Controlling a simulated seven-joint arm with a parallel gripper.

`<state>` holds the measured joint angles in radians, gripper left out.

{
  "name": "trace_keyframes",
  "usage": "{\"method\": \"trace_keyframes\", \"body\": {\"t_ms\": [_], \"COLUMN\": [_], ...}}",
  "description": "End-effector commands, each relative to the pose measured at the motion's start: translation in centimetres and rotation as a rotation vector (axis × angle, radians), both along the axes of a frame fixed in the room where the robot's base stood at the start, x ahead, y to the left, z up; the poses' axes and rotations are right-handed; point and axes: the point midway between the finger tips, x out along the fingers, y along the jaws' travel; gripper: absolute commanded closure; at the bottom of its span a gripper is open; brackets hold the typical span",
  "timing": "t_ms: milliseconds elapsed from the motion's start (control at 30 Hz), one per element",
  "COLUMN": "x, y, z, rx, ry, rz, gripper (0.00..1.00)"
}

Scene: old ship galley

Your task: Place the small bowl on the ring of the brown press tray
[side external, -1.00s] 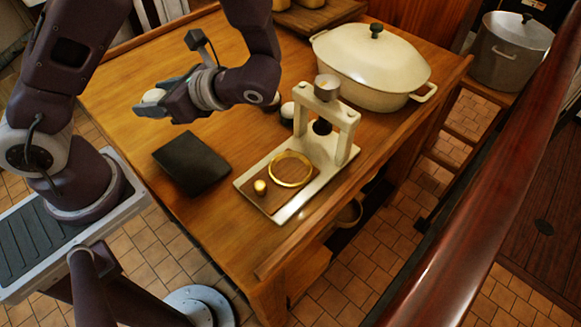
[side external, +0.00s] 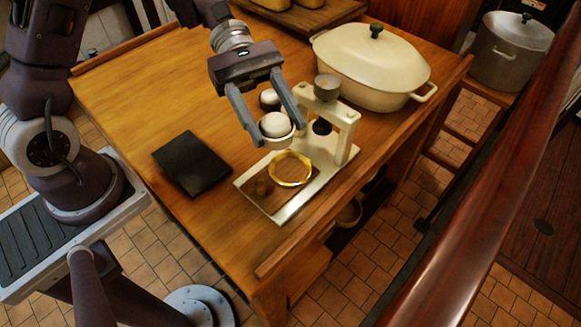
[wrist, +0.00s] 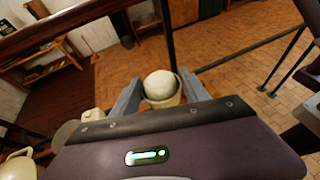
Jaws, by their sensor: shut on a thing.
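My gripper (side external: 279,133) is shut on the small bowl (side external: 276,139), with one finger on each side of it. A round white thing (side external: 276,124) sits in the bowl and rises above its rim. The bowl also shows between the fingers in the wrist view (wrist: 163,102). In the side view the bowl appears upright, above and behind the brown press tray (side external: 265,201). The gold ring (side external: 282,183) lies on the tray, empty. The bowl's exact height is unclear.
The cream press frame (side external: 345,135) stands at the tray's right back, with a grey cup (side external: 326,87) on top. A white-topped dark cup (side external: 269,97) is behind my gripper. A black slab (side external: 191,163) lies left. A cream lidded pot (side external: 372,65) stands behind.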

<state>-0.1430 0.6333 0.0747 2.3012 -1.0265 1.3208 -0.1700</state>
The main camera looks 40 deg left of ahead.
Motion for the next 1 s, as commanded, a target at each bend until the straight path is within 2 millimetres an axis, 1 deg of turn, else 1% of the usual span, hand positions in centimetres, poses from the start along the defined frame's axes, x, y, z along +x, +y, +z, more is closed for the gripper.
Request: {"method": "trace_keyframes", "body": {"t_ms": [33,100,233,267,300,500,567,633,800,867,1000], "x": [1.0,2.3,4.4,4.6,4.5,4.5,4.4,4.4,4.4,4.4,4.4], "y": [0.2,0.5,1.1,1.2,1.1,1.1,1.1,1.1,1.0,1.1,1.1], "z": [0.2,0.6,1.0,0.7,-0.1,-3.1,-3.7,-4.8,-8.7,-9.6,-12.5], "rx": [0.000,0.000,-0.001,0.000,0.000,0.000,0.000,0.001,0.000,-0.001,-0.001], "ry": [-0.001,-0.001,-0.001,0.001,0.004,0.003,0.003,0.004,0.005,0.003,0.003], "rz": [0.054,0.123,0.235,0.245,0.241,0.238,0.237,0.236,0.235,0.234,0.234], "gripper": [0.91,0.91,0.91,0.91,0.91,0.91,0.91,0.91,0.91,0.91,0.91]}}
